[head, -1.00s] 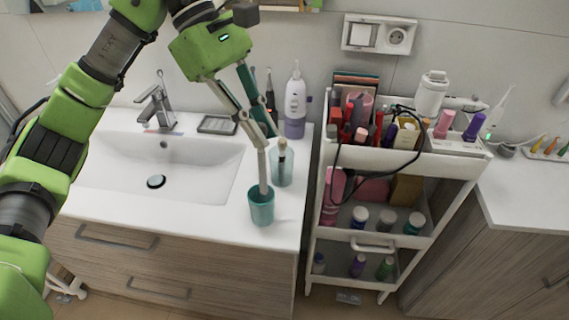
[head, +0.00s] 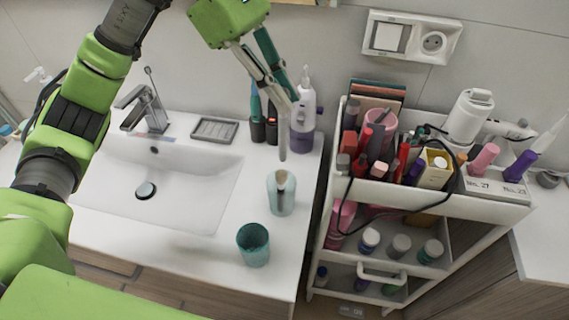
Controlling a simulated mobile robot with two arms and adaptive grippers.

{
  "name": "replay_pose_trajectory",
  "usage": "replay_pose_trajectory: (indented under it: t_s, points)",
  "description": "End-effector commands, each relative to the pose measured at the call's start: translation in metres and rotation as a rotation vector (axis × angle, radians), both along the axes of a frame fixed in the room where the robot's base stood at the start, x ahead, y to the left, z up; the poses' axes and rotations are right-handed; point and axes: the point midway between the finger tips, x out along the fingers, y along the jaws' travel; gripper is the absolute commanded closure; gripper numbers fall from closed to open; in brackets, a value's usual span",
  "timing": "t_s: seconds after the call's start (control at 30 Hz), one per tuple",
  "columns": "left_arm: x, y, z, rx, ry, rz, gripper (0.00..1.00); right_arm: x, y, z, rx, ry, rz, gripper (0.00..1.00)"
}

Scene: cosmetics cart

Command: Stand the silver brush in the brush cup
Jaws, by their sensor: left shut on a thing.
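My left gripper (head: 284,98) is shut on the silver brush (head: 283,140), a slim grey stick that hangs nearly upright below the fingers. The fingers hide its upper part. The brush is in the air over the counter. A teal cup (head: 253,245), open at the top, stands near the counter's front edge; I see nothing standing in it. A pale, translucent teal container (head: 282,195) with a beige piece at its top stands behind the cup, below the brush's lower end in the picture. My right gripper is not in view.
The sink (head: 170,185) lies left of the cups. A soap tray (head: 214,130), dark-based toothbrushes (head: 257,130) and a white-and-purple bottle (head: 304,120) stand at the back. A crowded white cart (head: 490,205) is on the right. The counter between sink and cup is clear.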

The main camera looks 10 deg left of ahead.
Motion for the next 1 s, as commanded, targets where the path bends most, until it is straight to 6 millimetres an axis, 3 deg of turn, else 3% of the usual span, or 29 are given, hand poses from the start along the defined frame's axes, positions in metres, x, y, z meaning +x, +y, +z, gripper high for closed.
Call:
replay_pose_trajectory:
  t_s: [0.2, 0.33, 0.8, 1.0]
  points:
    - [-0.001, 0.001, -0.058, 0.0, 0.007, 0.0, 1.0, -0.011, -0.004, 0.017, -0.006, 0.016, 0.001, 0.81]
    - [-0.001, 0.0, -0.086, 0.0, 0.005, 0.0, 1.0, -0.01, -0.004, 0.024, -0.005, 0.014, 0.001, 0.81]
    - [-0.001, 0.0, -0.141, 0.0, 0.003, 0.001, 1.0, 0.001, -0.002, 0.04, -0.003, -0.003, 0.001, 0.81]
    - [0.0, 0.0, -0.148, 0.0, -0.001, 0.001, 1.0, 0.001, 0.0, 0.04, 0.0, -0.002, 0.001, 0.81]
